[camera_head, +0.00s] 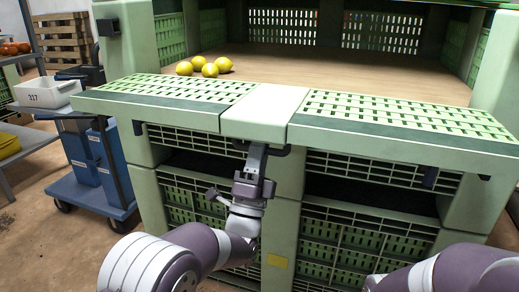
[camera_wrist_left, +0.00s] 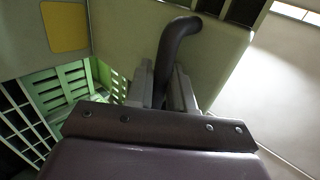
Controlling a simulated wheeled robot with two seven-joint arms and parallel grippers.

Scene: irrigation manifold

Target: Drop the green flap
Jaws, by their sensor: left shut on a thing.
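The green flap (camera_head: 385,112) is a wide pale-green panel with slotted halves and a plain middle strip. It juts out toward me from the front of the big green bin, roughly level. A dark handle (camera_wrist_left: 174,60) is at the middle of its front edge. My left gripper (camera_head: 254,165) is at this edge from below, its fingers shut around the handle; the fingers (camera_wrist_left: 162,88) also show in the left wrist view. Part of the handle is hidden by the fingers. Only a link of my right arm shows at the lower right; its gripper is out of view.
Several yellow lemons (camera_head: 211,68) lie on the bin's brown floor (camera_head: 330,80) behind the flap. The slatted lower front of the bin (camera_head: 335,245) stands below the flap.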

